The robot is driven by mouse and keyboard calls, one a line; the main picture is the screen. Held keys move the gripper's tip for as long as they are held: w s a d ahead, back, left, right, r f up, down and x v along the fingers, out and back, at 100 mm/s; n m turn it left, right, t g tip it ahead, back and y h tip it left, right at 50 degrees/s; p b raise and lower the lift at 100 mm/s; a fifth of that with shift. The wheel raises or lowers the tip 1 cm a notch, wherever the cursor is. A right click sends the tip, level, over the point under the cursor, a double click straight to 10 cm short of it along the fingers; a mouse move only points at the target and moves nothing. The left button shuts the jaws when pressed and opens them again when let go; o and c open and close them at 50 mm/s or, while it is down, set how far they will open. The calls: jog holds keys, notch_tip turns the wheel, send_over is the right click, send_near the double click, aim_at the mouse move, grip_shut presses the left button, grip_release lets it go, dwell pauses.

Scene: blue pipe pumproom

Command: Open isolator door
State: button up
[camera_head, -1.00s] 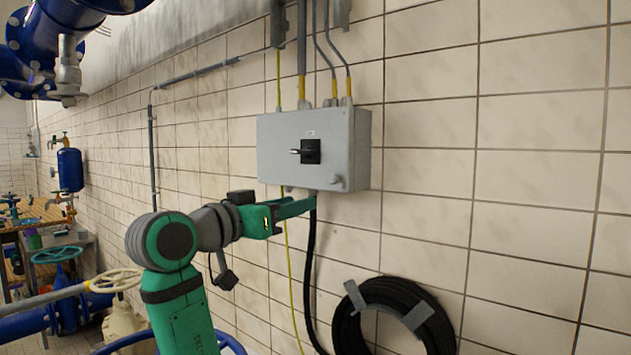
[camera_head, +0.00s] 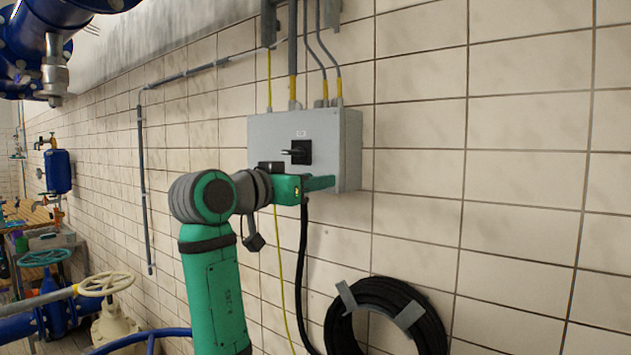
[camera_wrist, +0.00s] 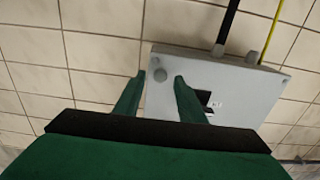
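The isolator is a light grey box (camera_head: 275,132) on the tiled wall, its door shut. A black rotary switch (camera_head: 300,152) sits on its front and also shows in the wrist view (camera_wrist: 205,98). My gripper (camera_head: 325,183) is in front of the box's lower right part. In the wrist view my gripper (camera_wrist: 159,78) is open, its two green fingers apart. A small round grey knob (camera_wrist: 160,75) at the box's corner appears between the fingertips. I cannot tell whether they touch it. In the head view my gripper hides this knob.
Conduits (camera_head: 292,60) enter the box from above. A black cable (camera_head: 303,270) and a yellow-green wire (camera_head: 281,265) hang below it. A coiled black hose (camera_head: 432,320) hangs on the wall at lower right. The wall right of the box is clear.

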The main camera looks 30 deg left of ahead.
jog(key=shift+w, duration=0.5)
grip_shut()
jog(key=shift+d, duration=0.15)
